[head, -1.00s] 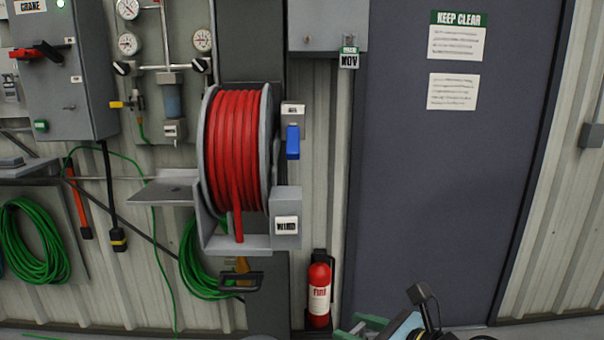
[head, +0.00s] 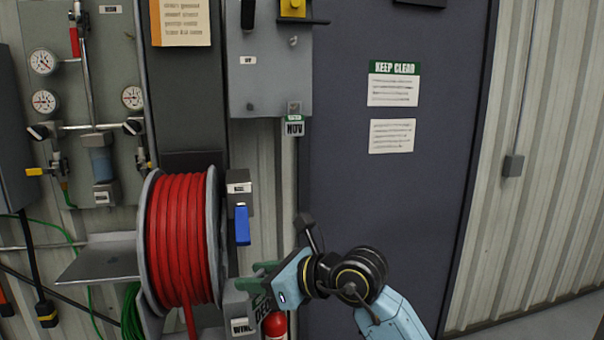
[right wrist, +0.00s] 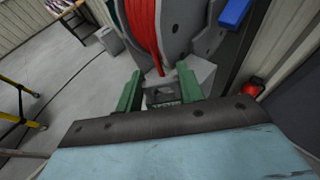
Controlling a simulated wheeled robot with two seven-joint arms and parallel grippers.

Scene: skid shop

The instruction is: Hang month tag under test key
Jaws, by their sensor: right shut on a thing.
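My right gripper (head: 262,279) has green fingers and is in front of the wall, just right of the hose reel. It is shut on a grey month tag (head: 264,303) that hangs below the fingers and seems to read DEC. In the right wrist view, part of the tag (right wrist: 163,97) shows between the fingers. Another tag, reading NOV (head: 293,128), hangs at the lower right corner of a grey wall box (head: 265,85), above my gripper. A small metal piece (head: 293,40) sticks out higher on that box; I cannot tell if it is the test key. My left gripper is out of view.
The red hose reel (head: 180,240) juts out left of my gripper, with a blue handle (head: 242,226) beside it. A red extinguisher (head: 275,325) stands below.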

